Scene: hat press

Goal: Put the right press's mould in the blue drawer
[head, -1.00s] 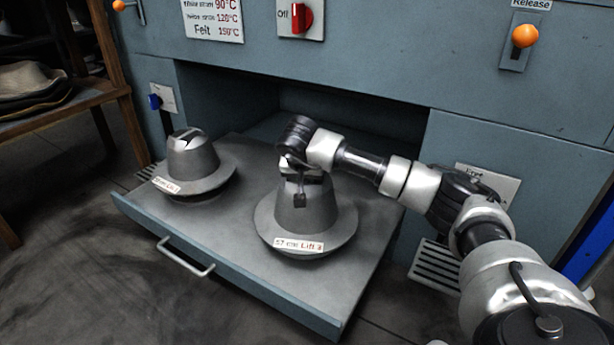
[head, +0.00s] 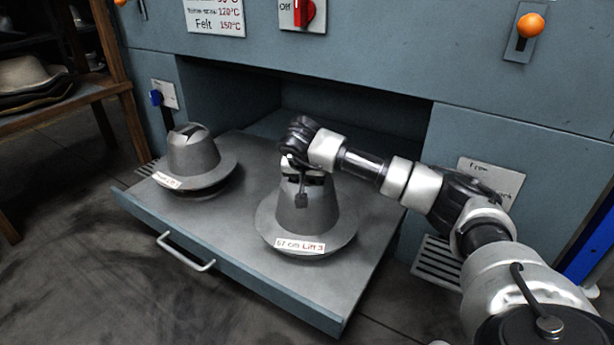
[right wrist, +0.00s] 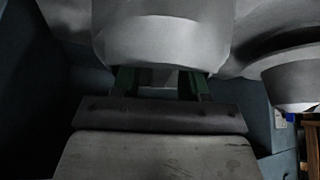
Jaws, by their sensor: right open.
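A grey hat-shaped mould (head: 310,222) with a wide brim stands upright on the right side of a pulled-out tray (head: 232,240). Its label reads 57 cm Lift 3. My right gripper (head: 302,178) is at the top of this mould, and the wrist hides part of the crown. In the right wrist view the open jaws (right wrist: 160,80) show green finger pads, with a large grey mould surface (right wrist: 165,40) right by them. I cannot tell whether they touch it. My left gripper is out of view.
A second grey mould (head: 195,160) stands at the tray's left. The tray has a blue front with a metal handle (head: 186,252). The blue-grey press body (head: 400,60) rises behind. A bright blue surface (head: 590,255) shows at the right edge. A wooden shelf (head: 60,110) stands left.

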